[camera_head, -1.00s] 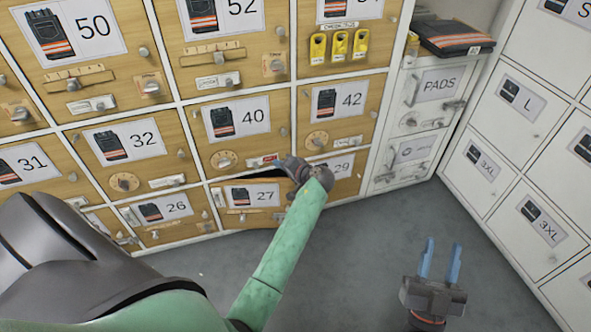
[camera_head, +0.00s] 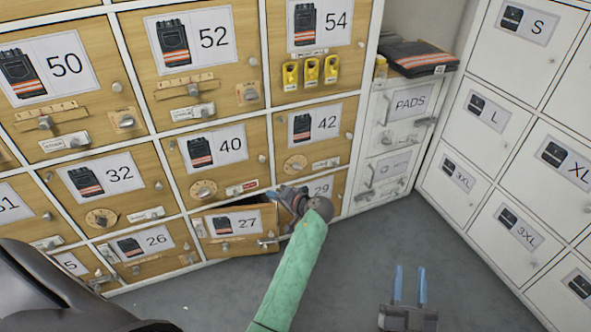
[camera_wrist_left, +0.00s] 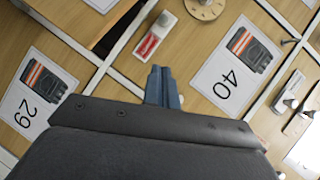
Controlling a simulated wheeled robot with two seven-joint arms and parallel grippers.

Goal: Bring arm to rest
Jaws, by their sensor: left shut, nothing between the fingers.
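My left gripper (camera_head: 272,193) is in front of the wooden lockers, just above the right end of the door of locker 27 (camera_head: 235,250). In the left wrist view its blue fingers (camera_wrist_left: 163,80) are together with nothing between them, over the area between the labels 40 (camera_wrist_left: 240,65) and 29 (camera_wrist_left: 38,98). Door 27 stands a little ajar, with a dark gap along its top. My right gripper (camera_head: 409,285) is low over the floor, its two blue fingers apart and empty.
Wooden lockers fill the left and middle. White lockers (camera_head: 490,112) line the right, and a narrow white PADS cabinet (camera_head: 408,105) stands between, with folded dark garments (camera_head: 420,58) on top. Grey floor (camera_head: 350,250) is clear.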

